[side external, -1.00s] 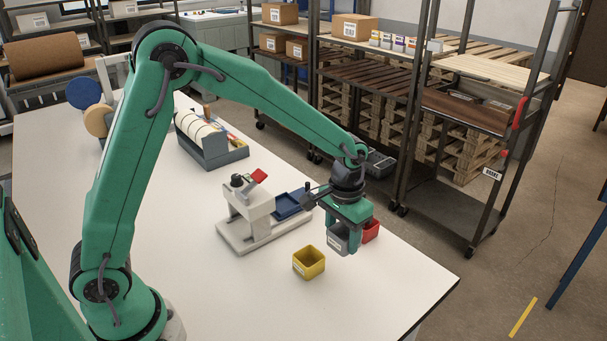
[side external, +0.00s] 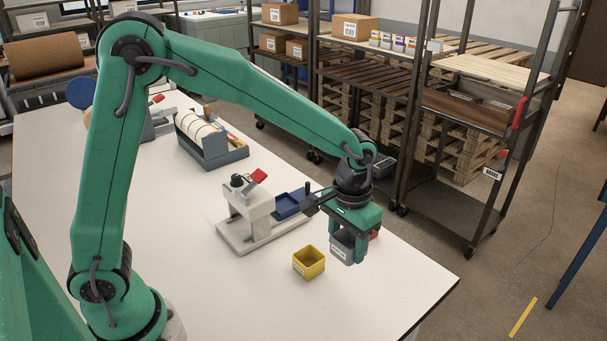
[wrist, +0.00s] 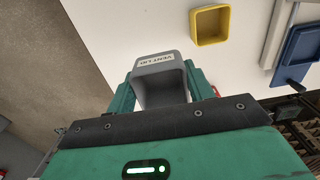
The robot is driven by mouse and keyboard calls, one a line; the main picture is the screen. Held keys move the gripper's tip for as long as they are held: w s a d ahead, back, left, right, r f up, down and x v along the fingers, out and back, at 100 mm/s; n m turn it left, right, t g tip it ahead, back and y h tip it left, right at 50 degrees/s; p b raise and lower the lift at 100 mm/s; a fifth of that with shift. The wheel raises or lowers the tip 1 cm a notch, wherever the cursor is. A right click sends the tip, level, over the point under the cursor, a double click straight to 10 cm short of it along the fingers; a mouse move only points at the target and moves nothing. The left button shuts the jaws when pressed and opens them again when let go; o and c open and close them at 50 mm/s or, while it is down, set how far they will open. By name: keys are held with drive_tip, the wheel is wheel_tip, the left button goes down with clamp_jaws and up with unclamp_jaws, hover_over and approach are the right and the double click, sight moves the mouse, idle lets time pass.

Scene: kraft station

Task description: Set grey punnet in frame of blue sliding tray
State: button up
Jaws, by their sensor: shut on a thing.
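The grey punnet (side external: 342,247) is held between the fingers of my gripper (side external: 347,238), which is shut on it. The blue sliding tray (side external: 288,205) lies to the left of my gripper, beside a pale press-like stand (side external: 250,215) with a red part on top. Part of the blue tray (wrist: 300,47) also shows at the right of the wrist view.
A yellow punnet (side external: 309,262) stands on the white table left of and nearer than the grey one. A red punnet (side external: 375,233) is mostly hidden behind my gripper. A grey rack with rolls (side external: 210,140) stands farther back. The table's right edge is close; its front is clear.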

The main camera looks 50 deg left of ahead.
drive_tip(key=shift+a, duration=0.1)
drive_tip(key=shift+w+a, duration=0.3)
drive_tip(key=shift+a, duration=0.15)
drive_tip(key=w+a, duration=0.2)
drive_tip(key=a, duration=1.1)
drive_tip(key=w+a, duration=0.2)
drive_tip(key=a, duration=1.2)
drive_tip(key=shift+a+f, duration=0.15)
drive_tip(key=shift+f, duration=0.05)
drive_tip(key=shift+f, duration=0.2)
drive_tip(key=shift+f, duration=2.6)
drive_tip(key=shift+f, duration=0.6)
drive_tip(key=o, duration=1)
drive_tip(key=shift+o, duration=0.2)
